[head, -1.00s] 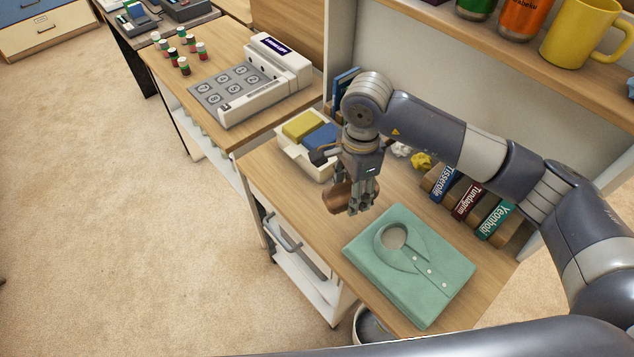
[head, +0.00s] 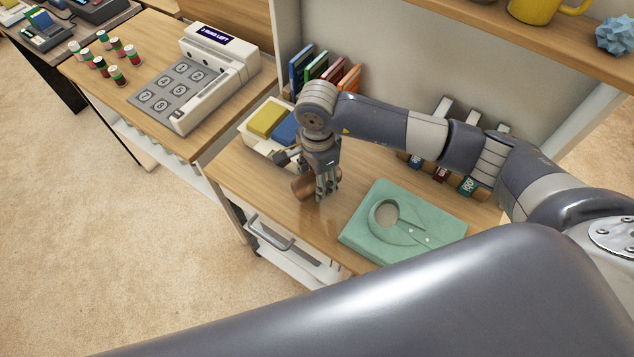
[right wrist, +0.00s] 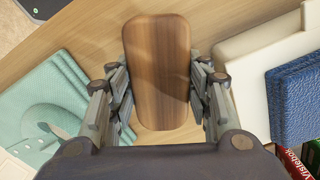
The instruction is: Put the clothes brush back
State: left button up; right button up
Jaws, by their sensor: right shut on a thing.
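The clothes brush has a smooth brown wooden back and shows at my right gripper in the head view (head: 302,187) and between its fingers in the right wrist view (right wrist: 158,70). My right gripper (head: 328,194) is shut on the brush, low over the wooden desk top (head: 235,172); I cannot tell whether the brush touches the desk. Its bristles are hidden. A folded green shirt (head: 430,215) lies to the right of the gripper. My left gripper is out of view.
A white bin (head: 250,143) with yellow and blue folded cloths stands behind and left of the gripper. Several books (head: 340,75) stand at the back. My large grey arm link fills the lower foreground.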

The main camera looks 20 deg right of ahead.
notch_tip(320, 180, down, 2)
jog(key=shift+f, duration=0.7)
jog(key=o, duration=0.7)
jog(key=shift+r, duration=0.1)
jog(key=shift+c, duration=0.2)
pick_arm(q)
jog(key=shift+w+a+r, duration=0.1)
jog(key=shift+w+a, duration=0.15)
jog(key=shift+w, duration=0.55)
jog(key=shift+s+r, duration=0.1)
pick_arm(e)
jog(key=shift+r, duration=0.1)
